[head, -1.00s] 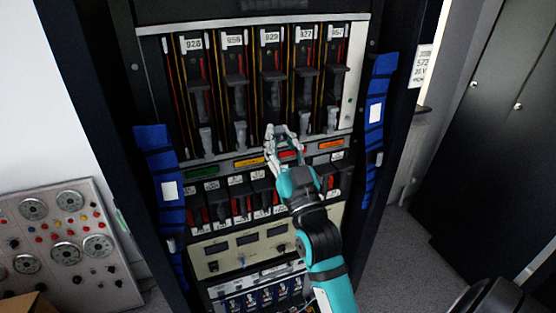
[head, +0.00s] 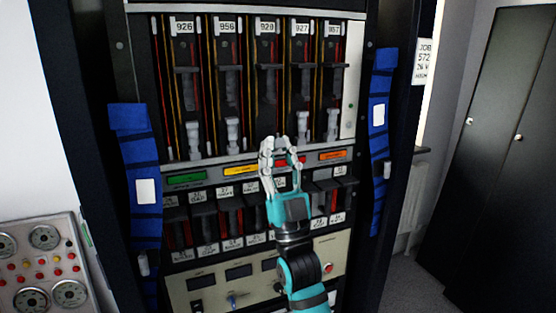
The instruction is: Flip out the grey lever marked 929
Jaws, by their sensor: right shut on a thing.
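The rack's top row has several upright slots with number labels. The middle slot's label (head: 267,27) is blurred and looks like 928 or 929; below it is a dark slot with a grey crosspiece (head: 268,67). My right gripper (head: 275,142) is at the lower end of this slot, its pale fingers shut around the grey lever's lower end, which they mostly hide. Neighbouring grey levers stand upright in their slots, such as the one under 956 (head: 232,133) and the one under 927 (head: 303,125). My left gripper is out of view.
Below are a strip with green (head: 186,178) and orange (head: 332,155) labels, then a row of smaller dark switches. Blue straps (head: 133,160) hang on both rack posts. A gauge panel (head: 40,265) is at lower left, dark cabinets (head: 500,150) at right.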

